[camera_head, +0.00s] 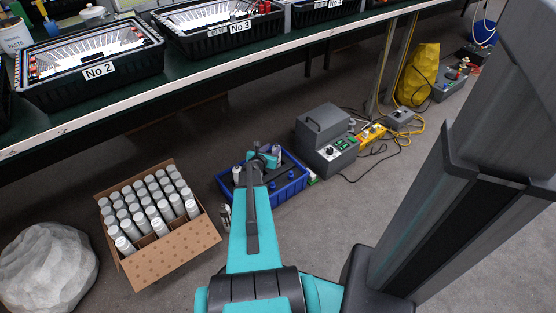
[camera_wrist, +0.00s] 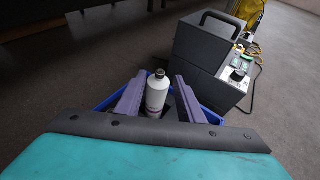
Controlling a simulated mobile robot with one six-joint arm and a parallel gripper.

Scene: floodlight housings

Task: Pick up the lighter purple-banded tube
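A pale grey tube with a dark cap (camera_wrist: 157,90) stands between the two fingers of my gripper (camera_wrist: 158,98) in the wrist view. A faint purple tint shows low on it, partly hidden by my wrist. The fingers are spread on either side, with a clear gap at the right and little gap at the left. In the head view my gripper (camera_head: 263,160) is over the blue bin (camera_head: 287,191). A pale tube with a purplish tint (camera_head: 276,152) stands at the bin's back, and a white-topped tube (camera_head: 237,172) stands at its left.
A grey instrument box (camera_head: 325,140) stands close right of the bin. A cardboard box (camera_head: 172,257) of several white-grey tubes is to the left, beside a pale rock (camera_head: 45,265). A green-topped bench (camera_head: 130,98) with black trays runs behind. Cables lie at the right.

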